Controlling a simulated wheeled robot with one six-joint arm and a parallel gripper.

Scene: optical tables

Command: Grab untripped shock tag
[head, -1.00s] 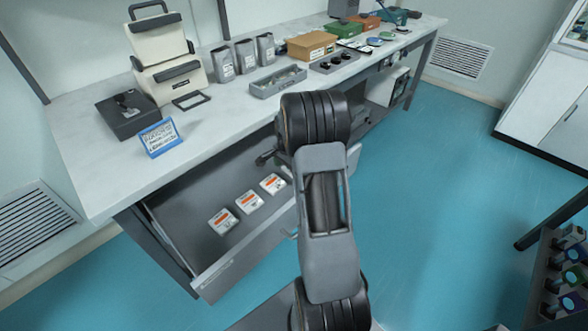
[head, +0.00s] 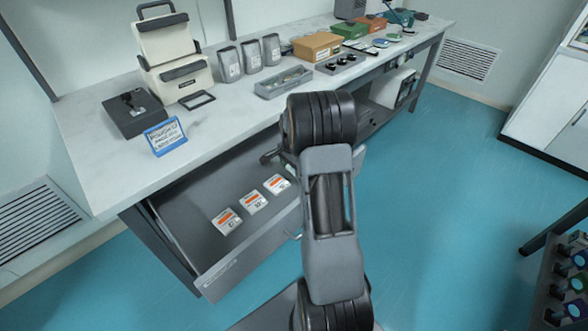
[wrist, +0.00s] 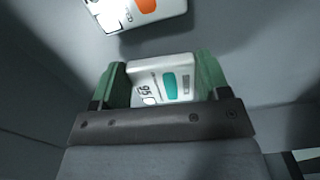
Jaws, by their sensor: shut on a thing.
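A white tag with a teal mark (wrist: 165,82) sits between the green fingers of my gripper (wrist: 162,84) in the wrist view. The fingers are shut on its two sides. A white tag with an orange mark (wrist: 135,12) lies just beyond it. In the head view, three orange-marked tags, a near one (head: 227,221), a middle one (head: 253,202) and a far one (head: 277,184), lie in a row in the open grey drawer (head: 190,190). My arm hides most of the gripper and the held tag there.
The drawer's front panel (head: 245,262) and walls surround the tags. On the bench above (head: 85,165) stand a blue-framed sign (head: 166,137), a dark box (head: 134,113), grey bins and a grey tray (head: 284,82).

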